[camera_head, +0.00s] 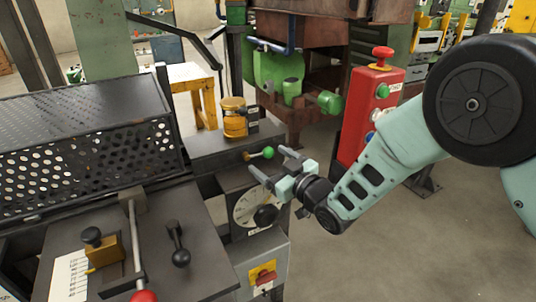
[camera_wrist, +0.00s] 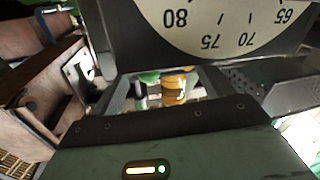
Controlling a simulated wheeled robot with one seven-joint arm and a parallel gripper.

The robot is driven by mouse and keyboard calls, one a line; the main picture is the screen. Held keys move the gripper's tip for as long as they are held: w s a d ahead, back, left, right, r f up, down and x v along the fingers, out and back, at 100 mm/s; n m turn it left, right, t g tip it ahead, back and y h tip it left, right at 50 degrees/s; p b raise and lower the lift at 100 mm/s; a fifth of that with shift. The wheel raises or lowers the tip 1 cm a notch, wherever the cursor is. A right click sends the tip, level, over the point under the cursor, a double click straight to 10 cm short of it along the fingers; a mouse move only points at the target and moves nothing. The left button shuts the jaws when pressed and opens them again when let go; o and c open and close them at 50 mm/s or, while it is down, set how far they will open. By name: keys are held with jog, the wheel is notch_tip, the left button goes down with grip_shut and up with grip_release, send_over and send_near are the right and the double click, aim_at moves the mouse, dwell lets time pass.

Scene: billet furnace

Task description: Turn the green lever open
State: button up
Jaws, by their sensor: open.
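The green lever (camera_head: 268,152) is a short brass rod with a green ball at its right end, on the machine's upright face above a round white dial (camera_head: 244,207). My gripper (camera_head: 269,160) is open, with its two fingers pointing at the lever from the right. The green ball shows close to the fingertips, roughly between them; I cannot tell whether they touch it. In the wrist view, a small green patch (camera_wrist: 148,77) shows between the dark fingers, partly hidden, beside a yellow shape. The dial's numbers appear upside down there.
A yellow oil cup (camera_head: 235,118) stands on the machine just above the lever. A red control post (camera_head: 366,120) with buttons stands behind my arm. A perforated guard (camera_head: 80,165) and a red-knobbed lever (camera_head: 143,296) are at the left. Open floor lies at the lower right.

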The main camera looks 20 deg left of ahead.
jog(key=shift+x, duration=0.95)
